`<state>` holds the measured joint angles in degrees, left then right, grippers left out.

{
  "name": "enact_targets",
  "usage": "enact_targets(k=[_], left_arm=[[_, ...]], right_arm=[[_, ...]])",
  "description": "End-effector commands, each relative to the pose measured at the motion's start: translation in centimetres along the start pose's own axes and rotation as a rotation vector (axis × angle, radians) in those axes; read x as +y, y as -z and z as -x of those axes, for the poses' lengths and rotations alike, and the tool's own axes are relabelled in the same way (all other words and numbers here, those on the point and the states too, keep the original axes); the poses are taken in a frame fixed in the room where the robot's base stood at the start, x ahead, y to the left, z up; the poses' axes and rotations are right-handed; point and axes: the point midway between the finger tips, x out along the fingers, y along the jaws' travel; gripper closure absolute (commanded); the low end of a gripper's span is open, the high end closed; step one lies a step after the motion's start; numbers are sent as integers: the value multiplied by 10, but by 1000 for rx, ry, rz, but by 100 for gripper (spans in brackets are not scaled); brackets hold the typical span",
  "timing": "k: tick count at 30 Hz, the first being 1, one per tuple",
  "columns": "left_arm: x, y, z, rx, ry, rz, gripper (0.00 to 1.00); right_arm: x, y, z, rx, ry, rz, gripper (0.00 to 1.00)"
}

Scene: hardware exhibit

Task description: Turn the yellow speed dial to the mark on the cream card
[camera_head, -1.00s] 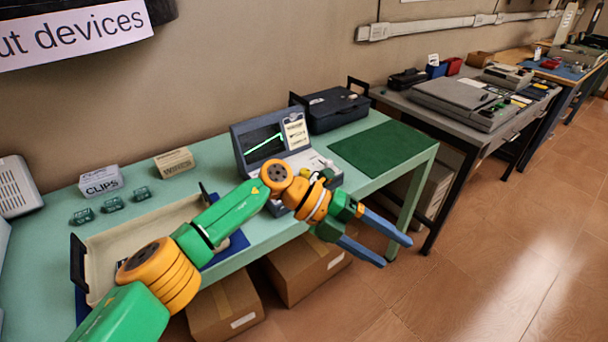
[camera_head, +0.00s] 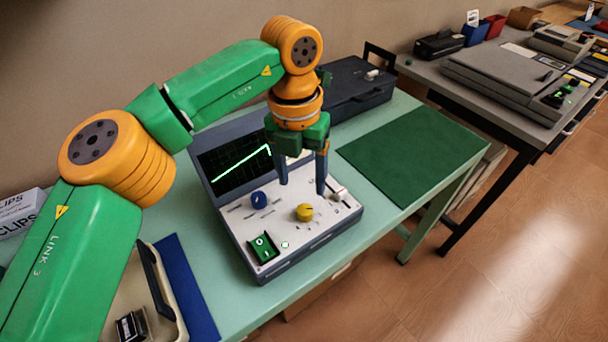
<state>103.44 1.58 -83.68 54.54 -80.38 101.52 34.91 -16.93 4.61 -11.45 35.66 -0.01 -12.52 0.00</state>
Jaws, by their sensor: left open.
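The yellow speed dial (camera_head: 304,212) is on the white panel of the dark-cased instrument (camera_head: 322,232), right of a blue knob (camera_head: 258,199). My left gripper (camera_head: 302,187) points down over the panel, open and empty. Its two blue fingers are spread, and their tips look a little above and behind the yellow dial, apart from it. The cream card cannot be seen now; my arm and gripper cover the right part of the instrument's lid. My right gripper is not in view.
The panel also has a green rocker switch (camera_head: 263,248) and a pale slider (camera_head: 339,193). The lid's screen (camera_head: 235,168) shows a green trace. A dark case (camera_head: 352,92) stands behind, a green mat (camera_head: 412,152) lies right, and a cream tray (camera_head: 170,310) sits front left.

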Motion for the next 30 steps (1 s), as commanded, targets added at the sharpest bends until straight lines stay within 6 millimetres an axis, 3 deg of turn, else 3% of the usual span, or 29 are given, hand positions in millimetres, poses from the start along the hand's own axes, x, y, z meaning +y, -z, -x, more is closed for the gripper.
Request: enact_targets(k=[9,18,20,26,30], left_arm=[[0,0,-57,2,2,-1,32],[-1,0,-66,0,3,-2,32],[-1,0,-65,0,3,-2,45],[-1,0,-65,0,4,-2,99],[-1,0,-65,0,4,-2,100]], right_arm=[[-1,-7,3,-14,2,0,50],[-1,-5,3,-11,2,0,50],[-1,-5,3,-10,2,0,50],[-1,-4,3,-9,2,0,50],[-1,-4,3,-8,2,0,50]])
